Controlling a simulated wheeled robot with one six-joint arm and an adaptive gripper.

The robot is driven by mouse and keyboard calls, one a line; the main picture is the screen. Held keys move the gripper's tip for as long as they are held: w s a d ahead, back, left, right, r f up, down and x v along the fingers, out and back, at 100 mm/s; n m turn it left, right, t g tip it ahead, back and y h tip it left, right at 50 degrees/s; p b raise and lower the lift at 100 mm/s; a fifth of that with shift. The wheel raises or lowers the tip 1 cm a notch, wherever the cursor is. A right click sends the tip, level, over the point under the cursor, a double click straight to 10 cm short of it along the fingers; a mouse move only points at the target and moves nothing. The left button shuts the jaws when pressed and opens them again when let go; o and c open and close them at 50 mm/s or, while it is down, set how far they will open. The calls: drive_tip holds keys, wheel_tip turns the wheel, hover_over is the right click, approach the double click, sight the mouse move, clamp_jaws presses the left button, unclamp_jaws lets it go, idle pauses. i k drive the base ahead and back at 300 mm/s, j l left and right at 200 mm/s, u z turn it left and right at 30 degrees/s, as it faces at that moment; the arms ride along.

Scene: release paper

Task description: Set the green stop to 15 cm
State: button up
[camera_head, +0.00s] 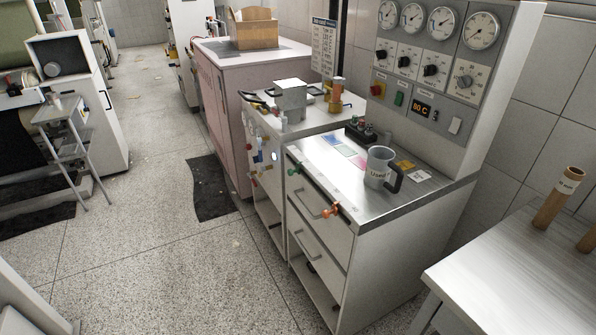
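A small green knob-like piece (294,171), which looks like the green stop, sits at the front edge of the steel-topped bench (430,190), near its left corner. An orange piece of similar shape (330,211) sits farther right along the same edge. Any scale marks along this edge are too small to read, so I cannot tell the green piece's setting. My gripper is not in view.
On the bench stand a grey mug (377,168), coloured cards (344,148) and a gauge panel (435,60). A white table (510,275) with brown tubes stands right. A step stool (68,130) stands left. The floor (170,260) before the bench is clear.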

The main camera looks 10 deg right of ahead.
sight(289, 173)
drive_tip(key=i+j, duration=0.1)
drive_tip(key=i, duration=0.25)
drive_tip(key=i+j, duration=0.15)
drive_tip(key=i, duration=0.25)
drive_tip(key=i+j+z, duration=0.1)
drive_tip(key=i, duration=0.25)
